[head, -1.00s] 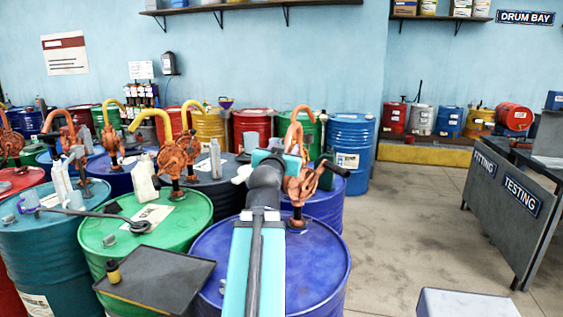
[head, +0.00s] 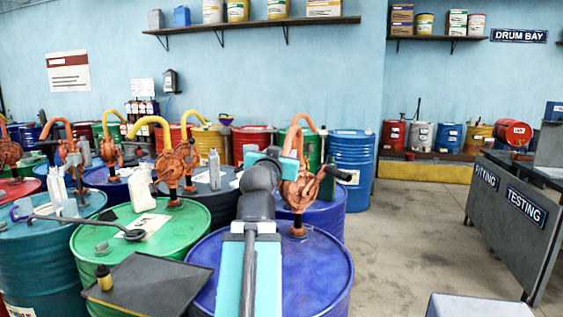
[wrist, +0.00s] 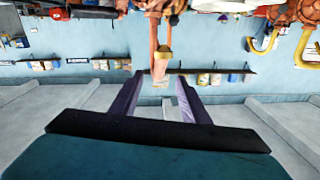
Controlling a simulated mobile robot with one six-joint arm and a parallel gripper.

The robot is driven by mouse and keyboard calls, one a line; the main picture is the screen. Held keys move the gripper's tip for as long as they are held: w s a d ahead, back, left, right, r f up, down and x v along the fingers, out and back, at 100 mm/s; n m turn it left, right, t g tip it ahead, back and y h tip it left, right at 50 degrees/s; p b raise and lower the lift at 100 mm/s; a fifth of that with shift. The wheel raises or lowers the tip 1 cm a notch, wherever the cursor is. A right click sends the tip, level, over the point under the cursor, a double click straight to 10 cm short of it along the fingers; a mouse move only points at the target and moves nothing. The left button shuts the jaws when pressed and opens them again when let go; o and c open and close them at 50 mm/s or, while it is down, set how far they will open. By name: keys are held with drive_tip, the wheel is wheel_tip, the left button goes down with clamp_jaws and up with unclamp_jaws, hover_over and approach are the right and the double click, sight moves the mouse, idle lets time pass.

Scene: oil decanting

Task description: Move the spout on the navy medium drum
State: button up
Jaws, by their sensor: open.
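The navy drum (head: 325,262) stands in front in the head view, partly hidden under my arm. An orange hand pump (head: 298,190) rises from its top, and its curved orange spout (head: 292,128) bends over at the top. My gripper (head: 272,155) is beside the pump, at about the height of its body; the fingertips are hard to make out there. In the wrist view, which looks upside down, my gripper (wrist: 160,86) is open. An orange pipe with a tan end (wrist: 162,52) shows beyond and between the fingers; I cannot tell the gap.
A green drum (head: 178,218) with a black tray (head: 150,285) stands at the left, beside a teal drum (head: 40,255). Several other drums with pumps crowd behind. A blue drum (head: 350,160) stands behind right. Floor (head: 400,230) is clear toward the grey bench panel (head: 500,215).

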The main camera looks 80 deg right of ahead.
drive_tip(key=shift+a, duration=0.3)
drive_tip(key=shift+r, duration=0.1)
idle(0.4)
